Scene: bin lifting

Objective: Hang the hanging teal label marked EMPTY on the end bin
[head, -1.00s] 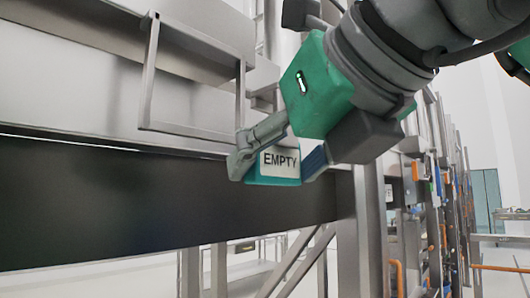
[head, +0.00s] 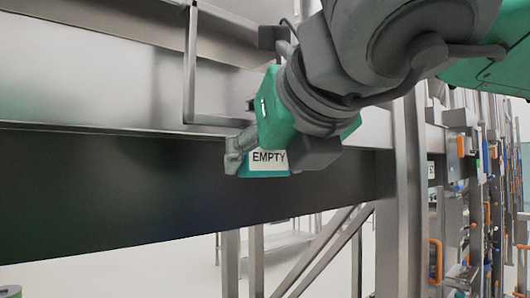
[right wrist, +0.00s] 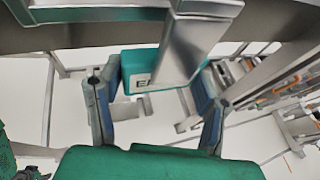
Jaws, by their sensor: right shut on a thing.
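The teal label (head: 268,171) has a white patch marked EMPTY that faces the camera in the head view. My right gripper (head: 262,160) is shut on it, just below the lower right part of a square steel frame (head: 190,65). The teal label also shows in the right wrist view (right wrist: 138,62), between the two fingers (right wrist: 155,98), partly hidden behind a steel bar (right wrist: 182,50). The frame stands out from a long steel wall (head: 90,85); I cannot tell whether this is the end bin. I cannot tell whether the label touches the steel. My left gripper is not in view.
A long dark beam (head: 110,195) runs below the steel wall, behind the label. A steel upright (head: 405,200) and diagonal braces (head: 325,250) stand to the right. Racks with orange and blue parts (head: 490,190) fill the far right. Pale floor shows below.

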